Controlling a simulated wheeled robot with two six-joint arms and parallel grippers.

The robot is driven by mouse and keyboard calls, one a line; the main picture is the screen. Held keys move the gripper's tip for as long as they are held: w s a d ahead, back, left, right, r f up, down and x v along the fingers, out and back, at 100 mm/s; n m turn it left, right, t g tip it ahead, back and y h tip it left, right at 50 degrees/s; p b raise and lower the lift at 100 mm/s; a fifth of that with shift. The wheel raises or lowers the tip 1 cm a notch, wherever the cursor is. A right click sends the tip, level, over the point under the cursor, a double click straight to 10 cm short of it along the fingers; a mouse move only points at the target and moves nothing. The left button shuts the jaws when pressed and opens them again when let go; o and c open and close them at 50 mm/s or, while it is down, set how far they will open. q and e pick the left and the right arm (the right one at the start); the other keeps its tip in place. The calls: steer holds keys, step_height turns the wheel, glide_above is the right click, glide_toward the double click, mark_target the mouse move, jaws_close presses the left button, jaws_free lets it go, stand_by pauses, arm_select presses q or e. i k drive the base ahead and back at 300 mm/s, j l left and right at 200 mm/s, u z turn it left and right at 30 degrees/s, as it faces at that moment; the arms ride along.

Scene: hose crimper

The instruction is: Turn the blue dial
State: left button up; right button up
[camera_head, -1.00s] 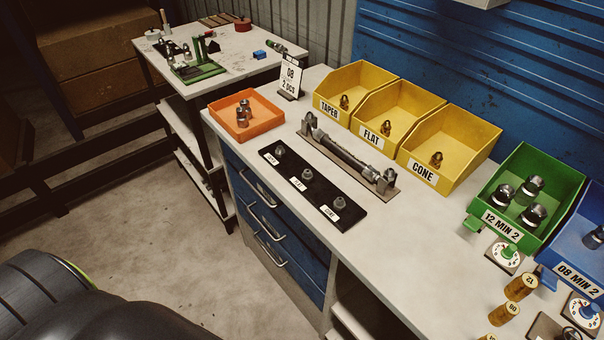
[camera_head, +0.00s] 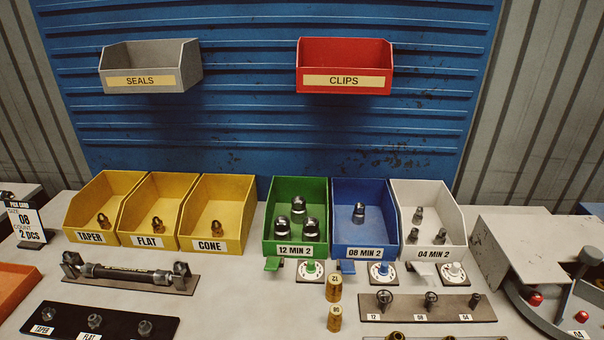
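The blue dial (camera_head: 382,272) has a white numbered face and a blue centre knob. It sits on a small dark plate on the bench in front of the blue bin (camera_head: 359,228) labelled 08 MIN 2. A blue tab (camera_head: 347,266) sticks out from that bin's front, left of the dial. The dial's numbers are too small to read. A green dial (camera_head: 310,270) is to its left and a white dial (camera_head: 453,274) to its right. Neither of my grippers shows in the head view.
Two brass cylinders (camera_head: 334,289) stand front-left of the dial. A plate with several fittings (camera_head: 428,307) lies just in front of it. Yellow bins (camera_head: 216,213) stand left, and a grey machine (camera_head: 535,265) stands right. Clear bench (camera_head: 235,290) lies left of the brass cylinders.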

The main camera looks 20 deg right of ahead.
mark_target(383, 270)
steer(key=z, duration=1.25)
